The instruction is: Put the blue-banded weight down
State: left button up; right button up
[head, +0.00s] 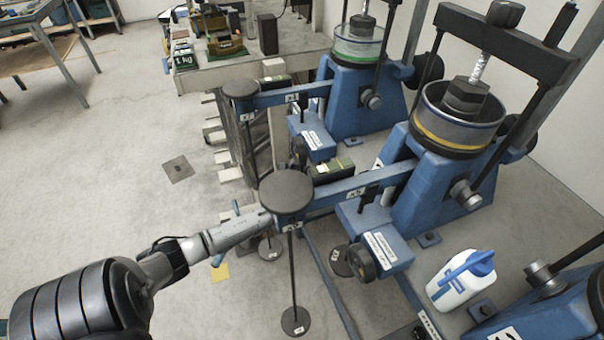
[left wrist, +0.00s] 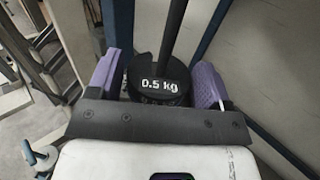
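A dark round weight (left wrist: 158,82) marked "0.5 kg" sits between the purple fingers of my left gripper (left wrist: 157,72) in the left wrist view. The fingers lie close along both its sides; the palm plate hides its lower part. No blue band shows on it. A dark rod (left wrist: 173,30) runs up the picture from it. In the head view my left gripper (head: 266,219) reaches in from the left beside the lever's end. The round disc (head: 287,189) on that lever end hides the fingertips and the weight. My right gripper is out of view.
Blue lever frames (head: 425,195) stand at the right, with a white bottle (head: 462,278) on the floor nearby. A hanger base (head: 295,320) is below the lever end. A bench (head: 245,72) with small items is at the back. The floor (head: 120,175) at left is largely clear.

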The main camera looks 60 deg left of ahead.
pick_arm(q)
jog(key=c, duration=1)
